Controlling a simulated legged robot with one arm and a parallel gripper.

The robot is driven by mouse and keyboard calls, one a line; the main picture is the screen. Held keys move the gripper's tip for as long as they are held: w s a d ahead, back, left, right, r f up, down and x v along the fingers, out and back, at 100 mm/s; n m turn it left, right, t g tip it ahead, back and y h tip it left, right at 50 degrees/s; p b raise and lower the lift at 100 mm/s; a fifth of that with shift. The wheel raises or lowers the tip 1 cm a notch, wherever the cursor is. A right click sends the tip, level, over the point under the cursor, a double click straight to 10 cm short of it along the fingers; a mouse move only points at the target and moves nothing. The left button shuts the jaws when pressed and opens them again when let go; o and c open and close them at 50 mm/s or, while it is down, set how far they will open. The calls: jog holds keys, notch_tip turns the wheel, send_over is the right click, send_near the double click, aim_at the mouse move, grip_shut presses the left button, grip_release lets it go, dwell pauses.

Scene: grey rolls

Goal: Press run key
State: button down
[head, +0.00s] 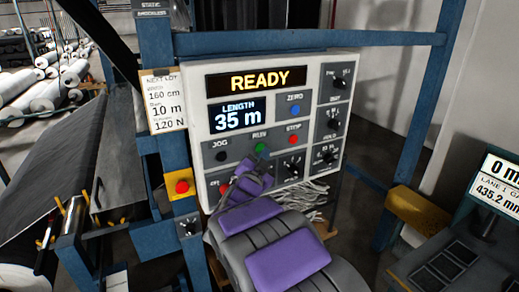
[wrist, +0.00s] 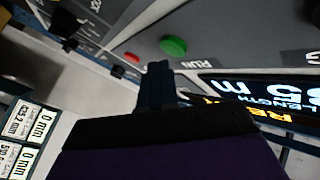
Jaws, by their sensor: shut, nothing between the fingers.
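The run key is the green button (head: 260,148) under the RUN label on the white and grey control panel (head: 350,75). In the wrist view, which looks at the panel upside down, the green button (wrist: 173,46) is in full view just beyond my fingertips. My gripper (wrist: 157,70) is shut and empty, its fingers pointing at the panel a little off the button. I see a small gap in the picture and no touch. In the head view my gripper (head: 257,167) is just below the button, partly hidden by my purple-padded arm. The display (head: 260,81) reads READY.
The red STOP button (head: 293,139) is right of the run key, the black JOG button (head: 221,156) left of it. A blue ZERO button (head: 295,110) and several knobs are near. A red button on a yellow box (head: 182,187) and blue frame posts (head: 410,130) flank the panel.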

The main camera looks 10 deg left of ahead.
jog(key=shift+w, duration=0.1)
dwell(0.7)
jog(key=shift+w+a+p, duration=0.2)
jog(key=shift+w+p, duration=0.05)
jog(key=shift+p, duration=0.1)
jog(key=shift+w+a+r+p, duration=0.15)
jog(key=shift+w+a+p, duration=0.05)
jog(key=shift+w+p, duration=0.1)
dwell(0.8)
jog(key=shift+s, duration=0.1)
jog(key=shift+s+d+b, duration=0.35)
jog(key=shift+s+d, duration=0.1)
jog(key=shift+s, duration=0.15)
dwell(0.3)
jog(key=s+d+b, duration=0.1)
jog(key=s, duration=0.1)
jog(key=s+d, duration=0.1)
jog(key=s, duration=0.1)
jog(key=shift+d+b, duration=0.4)
